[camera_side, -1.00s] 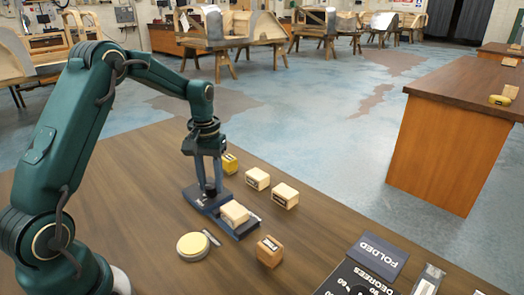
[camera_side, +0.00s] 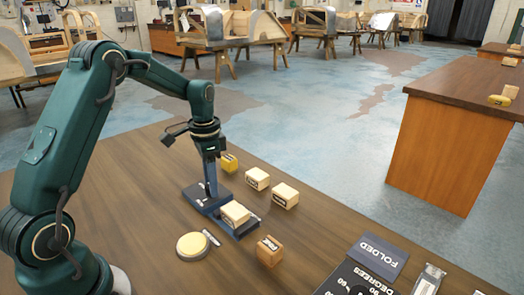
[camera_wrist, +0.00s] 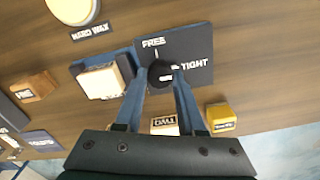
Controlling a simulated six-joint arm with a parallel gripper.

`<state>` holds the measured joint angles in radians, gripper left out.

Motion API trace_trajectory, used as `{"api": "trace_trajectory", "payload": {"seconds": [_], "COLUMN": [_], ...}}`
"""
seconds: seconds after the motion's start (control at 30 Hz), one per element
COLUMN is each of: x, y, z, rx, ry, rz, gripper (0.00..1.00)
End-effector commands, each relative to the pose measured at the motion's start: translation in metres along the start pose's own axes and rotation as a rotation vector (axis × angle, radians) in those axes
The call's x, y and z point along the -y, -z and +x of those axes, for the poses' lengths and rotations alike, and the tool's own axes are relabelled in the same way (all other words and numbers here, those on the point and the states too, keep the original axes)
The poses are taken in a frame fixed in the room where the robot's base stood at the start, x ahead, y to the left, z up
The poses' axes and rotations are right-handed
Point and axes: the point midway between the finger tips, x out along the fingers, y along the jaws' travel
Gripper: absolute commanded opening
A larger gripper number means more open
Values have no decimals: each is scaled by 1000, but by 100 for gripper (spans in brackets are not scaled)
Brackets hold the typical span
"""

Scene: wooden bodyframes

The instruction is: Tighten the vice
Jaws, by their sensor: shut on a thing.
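The vice is a dark blue fixture on the wooden table, with a plate (camera_side: 207,205) at its left end in the side view. The wrist view shows this plate (camera_wrist: 203,70) marked FREE and TIGHT. A round black knob (camera_wrist: 160,72) sits on the plate between my fingers. A short white line lies between the knob and FREE. A pale wooden block (camera_side: 235,212) sits in the vice; it also shows in the wrist view (camera_wrist: 102,82), beside blue jaws. My gripper (camera_wrist: 161,80) points down and is shut on the knob. In the side view its fingers (camera_side: 210,192) partly hide the knob.
A round yellow-topped tin (camera_side: 192,245) stands in front of the vice. A yellow block (camera_side: 230,163) and two pale blocks (camera_side: 257,179) lie behind it. A brown block (camera_side: 270,250) and a FOLDED sign (camera_side: 378,255) are to the right.

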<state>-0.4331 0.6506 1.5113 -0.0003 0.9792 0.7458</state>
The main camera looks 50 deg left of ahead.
Motion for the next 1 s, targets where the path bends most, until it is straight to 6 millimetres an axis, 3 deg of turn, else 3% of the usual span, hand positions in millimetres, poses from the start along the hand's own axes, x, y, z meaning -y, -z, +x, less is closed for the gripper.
{"api": "trace_trajectory", "payload": {"seconds": [0.3,0.8,0.83,0.87,0.9,1.0], "x": [-1,0,0,0,0,0], "y": [-1,-1,-1,-1,-1,-1], "z": [-1,-1,-1,-1,-1,-1], "rx": [3,3,3,3,3,2], "ry": [-2,-2,-2,-2,-2,-1], "rz": [108,124,124,124,124,124], "gripper": [0,0,46,58,69,69]}}
